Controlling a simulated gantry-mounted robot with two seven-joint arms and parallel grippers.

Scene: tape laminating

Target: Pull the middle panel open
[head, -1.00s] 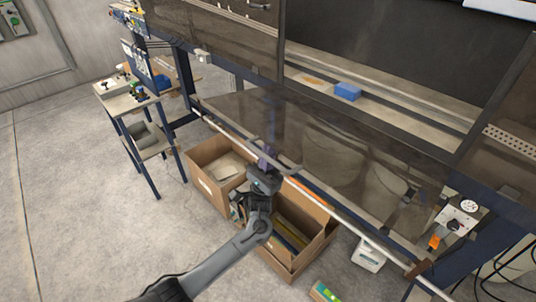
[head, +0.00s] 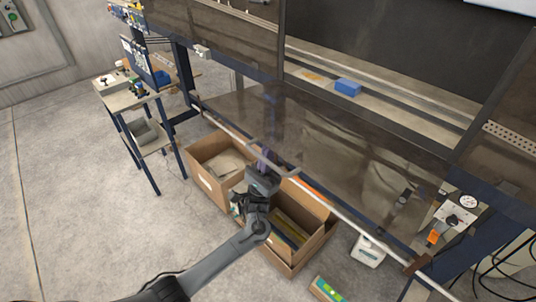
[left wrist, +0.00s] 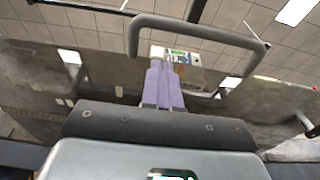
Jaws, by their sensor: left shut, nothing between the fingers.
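The middle panel (head: 335,150) is a dark, see-through, glossy sheet that slopes across the head view below the long work surface. Its grey bar handle (head: 280,163) is near its lower left edge. My left gripper (head: 264,168) is at the handle, its purple fingers pointing up toward the panel. In the left wrist view the handle (left wrist: 197,30) is a U-shaped bar arching above the fingers. The shut fingers (left wrist: 165,68) appear inside the handle's outline with nothing between them. Whether they touch the bar cannot be told. My right gripper is not in view.
Cardboard boxes (head: 205,176) stand on the floor below the panel, close under my left arm. A small side table (head: 130,100) is at the left. A control box with knobs (head: 460,214) is at the lower right. The floor at left is clear.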

